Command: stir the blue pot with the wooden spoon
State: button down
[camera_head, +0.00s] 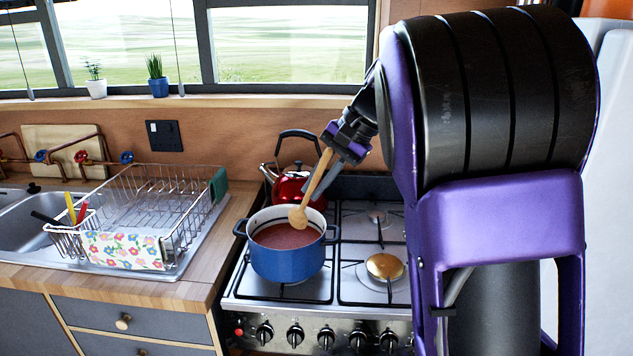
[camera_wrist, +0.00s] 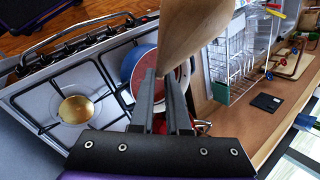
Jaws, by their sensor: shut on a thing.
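The blue pot (camera_head: 287,262) stands on the front left burner of the stove, open on top with reddish-brown contents. My gripper (camera_head: 335,165) is above and behind the pot, shut on the wooden spoon (camera_head: 299,217). The spoon slants down to the left, its bowl end low over the pot's right side; I cannot tell if it touches the contents. In the wrist view the spoon (camera_wrist: 195,28) looms large beyond the fingers (camera_wrist: 165,95). The spoon and fingers hide part of the blue pot (camera_wrist: 133,62) there.
A red kettle (camera_head: 290,184) stands behind the pot. The stove (camera_head: 345,293) has free burners on the right. A wire dish rack (camera_head: 165,200) with a flowered cloth is on the left counter, beside the sink (camera_head: 20,205).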

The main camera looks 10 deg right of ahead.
aim_at(305, 216)
jog(key=shift+w+a+f+b, duration=0.3)
jog(key=shift+w+f, duration=0.7)
jog(key=shift+f, duration=0.5)
jog(key=shift+w+a+f+b, duration=0.2)
jog(key=shift+w+a+f, duration=0.15)
jog(key=shift+w+f, duration=0.9)
jog(key=shift+w+a+f+b, duration=0.3)
jog(key=shift+w+f, duration=0.4)
jog(key=shift+f, duration=1.1)
jog(key=shift+f, duration=0.3)
jog(key=shift+f+b, duration=0.45)
jog(key=shift+f, duration=0.3)
jog(key=shift+r+p, duration=0.15)
jog(key=shift+p, duration=0.15)
